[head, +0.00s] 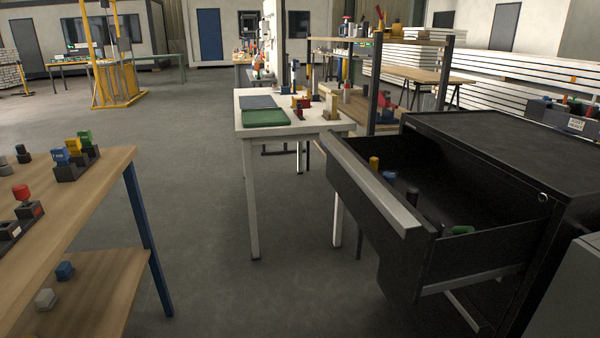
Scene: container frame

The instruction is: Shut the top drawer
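The top drawer (372,188) of a black cabinet (490,138) is pulled far out toward the left. Its front edge has a long silver handle strip (370,184). Inside the drawer lie a yellow piece (374,163), a blue piece (389,176), a dark upright piece (412,196) and a green piece (462,230). Another silver strip (470,284) shows below the open drawer, on the cabinet's lower front. Neither of my grippers shows in the head view.
A wooden bench (80,190) with coloured parts and a lower shelf stands at the left. A white table (290,125) with a green tray (266,118) stands behind the drawer. Grey floor (220,250) between bench and drawer is clear. A grey surface (575,290) sits at the lower right.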

